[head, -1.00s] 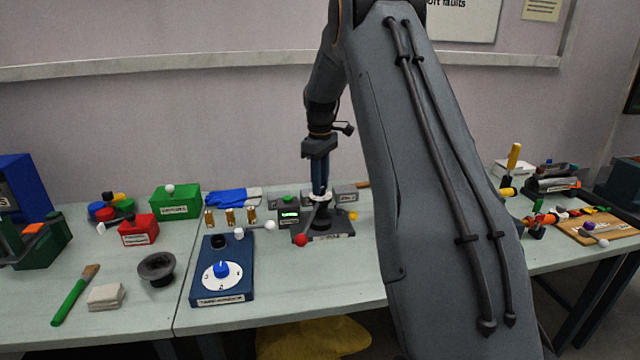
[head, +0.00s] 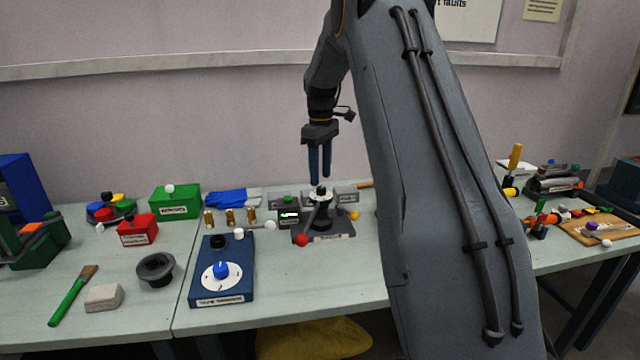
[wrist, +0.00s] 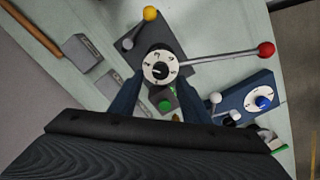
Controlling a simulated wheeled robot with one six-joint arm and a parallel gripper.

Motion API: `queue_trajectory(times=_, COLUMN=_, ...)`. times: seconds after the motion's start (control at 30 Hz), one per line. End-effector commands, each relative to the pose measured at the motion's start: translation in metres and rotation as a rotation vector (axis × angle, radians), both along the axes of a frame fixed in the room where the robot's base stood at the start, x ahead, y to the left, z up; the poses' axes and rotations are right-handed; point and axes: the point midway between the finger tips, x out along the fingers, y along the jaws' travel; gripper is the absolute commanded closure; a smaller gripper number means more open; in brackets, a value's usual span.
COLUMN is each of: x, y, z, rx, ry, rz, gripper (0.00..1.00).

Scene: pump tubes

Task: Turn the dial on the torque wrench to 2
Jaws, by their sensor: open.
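A dark device stands near the back of the table with a white numbered dial (head: 321,195) and a black knob on top. It has a long lever ending in a red ball (head: 302,240); its label is too blurred to read. The dial (wrist: 158,66) faces the wrist camera, but I cannot tell which number the knob points to. My gripper (head: 320,180) hangs above this dial, pointing down, open and empty. In the wrist view its two fingers (wrist: 159,84) are spread on either side of the dial's near edge, with a clear gap between them.
A blue box (head: 206,285) with a blue knob on a white dial stands in front left. A red box (head: 137,230), a green box (head: 175,203), brass pieces (head: 230,216) and a dark funnel (head: 156,269) lie left. The front table strip is mostly free.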

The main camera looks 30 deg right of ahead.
Motion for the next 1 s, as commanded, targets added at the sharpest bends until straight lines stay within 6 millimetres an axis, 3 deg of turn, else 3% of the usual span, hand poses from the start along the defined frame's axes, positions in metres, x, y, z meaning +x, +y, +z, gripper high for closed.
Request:
queue_trajectory(times=0.2, x=0.001, y=0.0, z=0.031, rx=0.0, ry=-0.001, rz=0.0, gripper=0.57)
queue_trajectory(times=0.33, x=0.0, y=0.0, z=0.041, rx=0.0, ry=-0.001, rz=0.0, gripper=0.57)
queue_trajectory(times=1.0, x=0.0, y=0.0, z=0.043, rx=0.0, ry=0.0, rz=0.0, gripper=0.57)
